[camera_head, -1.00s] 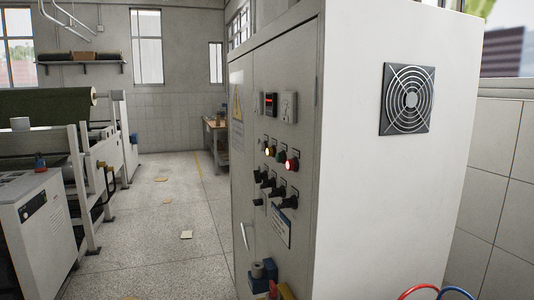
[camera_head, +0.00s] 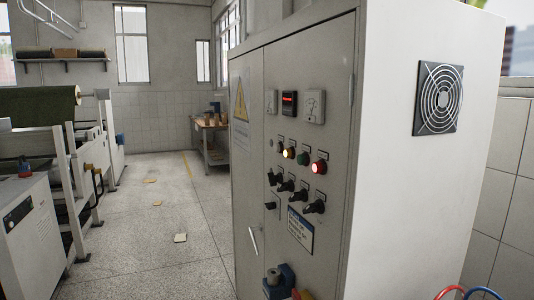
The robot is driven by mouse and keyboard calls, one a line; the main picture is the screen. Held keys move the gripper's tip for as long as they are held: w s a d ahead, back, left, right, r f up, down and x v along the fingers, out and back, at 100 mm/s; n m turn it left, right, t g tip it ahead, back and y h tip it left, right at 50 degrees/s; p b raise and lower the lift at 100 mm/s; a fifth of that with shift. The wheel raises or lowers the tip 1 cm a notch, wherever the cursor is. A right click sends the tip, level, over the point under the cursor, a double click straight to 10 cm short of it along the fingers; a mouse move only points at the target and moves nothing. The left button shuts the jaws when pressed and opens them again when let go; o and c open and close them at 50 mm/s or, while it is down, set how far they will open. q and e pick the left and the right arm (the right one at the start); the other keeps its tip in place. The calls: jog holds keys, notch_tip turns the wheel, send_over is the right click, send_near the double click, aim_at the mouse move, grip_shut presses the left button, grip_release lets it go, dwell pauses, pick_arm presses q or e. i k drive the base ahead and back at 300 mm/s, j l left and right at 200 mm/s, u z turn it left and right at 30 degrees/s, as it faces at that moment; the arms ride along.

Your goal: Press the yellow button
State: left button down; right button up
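The yellow button (camera_head: 289,153) glows pale yellow on the front of a tall light grey control cabinet (camera_head: 335,215). It sits in a row with a dark green button (camera_head: 303,158) and a lit red button (camera_head: 319,167) to its right. Black rotary knobs (camera_head: 300,195) are below this row, and a red display (camera_head: 289,104) and gauges are above. The cabinet front is seen at an angle, to the right of the picture middle. Neither of my grippers is in view, and nothing covers the yellow button.
A blue and grey device (camera_head: 276,281) stands low in front of the cabinet. Red and blue hoses (camera_head: 470,293) curve at the lower right. White machinery (camera_head: 40,235) lines the left. A speckled floor (camera_head: 150,250) is open between, with small scraps on it. A workbench (camera_head: 213,140) stands behind.

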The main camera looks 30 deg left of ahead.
aim_at(288, 152)
jog(key=j, duration=0.7)
jog(key=k+j, duration=0.15)
jog(key=j, duration=1.25)
jog(key=k+u, duration=0.05)
jog(key=k, duration=0.05)
